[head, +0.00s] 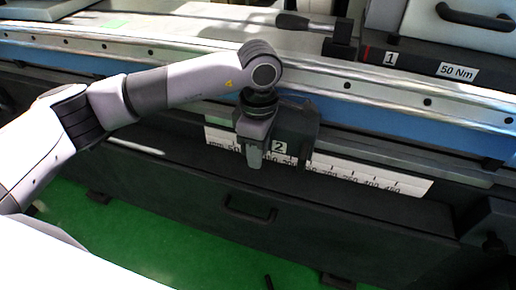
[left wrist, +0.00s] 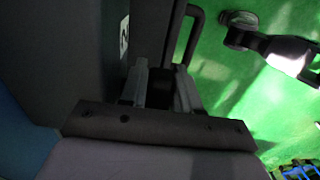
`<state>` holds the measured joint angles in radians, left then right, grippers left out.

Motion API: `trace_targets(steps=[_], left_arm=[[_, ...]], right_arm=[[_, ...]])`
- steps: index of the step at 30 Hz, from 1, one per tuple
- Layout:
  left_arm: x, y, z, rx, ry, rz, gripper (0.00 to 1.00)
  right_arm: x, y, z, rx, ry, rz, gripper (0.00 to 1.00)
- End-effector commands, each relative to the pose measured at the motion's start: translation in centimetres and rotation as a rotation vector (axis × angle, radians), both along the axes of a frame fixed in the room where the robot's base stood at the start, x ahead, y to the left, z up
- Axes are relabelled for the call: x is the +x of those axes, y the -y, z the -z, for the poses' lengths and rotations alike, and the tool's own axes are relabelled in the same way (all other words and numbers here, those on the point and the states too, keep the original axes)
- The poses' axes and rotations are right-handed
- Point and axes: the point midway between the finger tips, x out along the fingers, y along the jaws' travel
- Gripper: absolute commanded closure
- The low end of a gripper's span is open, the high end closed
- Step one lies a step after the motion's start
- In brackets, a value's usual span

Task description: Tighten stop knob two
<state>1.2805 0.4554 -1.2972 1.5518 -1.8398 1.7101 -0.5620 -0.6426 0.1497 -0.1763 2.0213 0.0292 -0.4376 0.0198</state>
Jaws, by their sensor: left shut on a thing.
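The dark stop block two (head: 300,122), with a white "2" label (head: 279,147), sits on the front rail above the scale. My left gripper (head: 252,160) points down at the left front of this block and is shut on stop knob two. The knob is hidden by the fingers in the head view. In the left wrist view, the two grey fingers (left wrist: 160,90) have a dark shape between them, too dark to make out clearly. The "2" label (left wrist: 124,35) shows beside them. My right gripper is in neither view.
A white scale strip (head: 375,178) runs behind and right of the gripper. A dark front panel with a handle (head: 249,213) is below.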

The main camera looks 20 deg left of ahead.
Motion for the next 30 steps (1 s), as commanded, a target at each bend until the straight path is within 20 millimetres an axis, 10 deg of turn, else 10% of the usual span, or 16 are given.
trace_targets(steps=[12, 13, 14, 30], left_arm=[[0.0, 0.0, 0.0, 0.01, 0.002, -0.001, 0.99], [0.0, 0.0, 0.0, 0.01, 0.001, -0.001, 0.65], [0.0, 0.0, 0.0, 0.01, 0.002, -0.001, 0.63], [0.1, 0.1, -3.5, 0.007, 0.005, 0.001, 0.63]], right_arm=[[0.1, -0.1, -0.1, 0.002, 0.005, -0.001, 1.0], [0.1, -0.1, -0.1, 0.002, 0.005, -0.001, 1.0], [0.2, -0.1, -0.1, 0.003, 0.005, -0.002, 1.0], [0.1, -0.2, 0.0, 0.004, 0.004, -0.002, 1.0]])
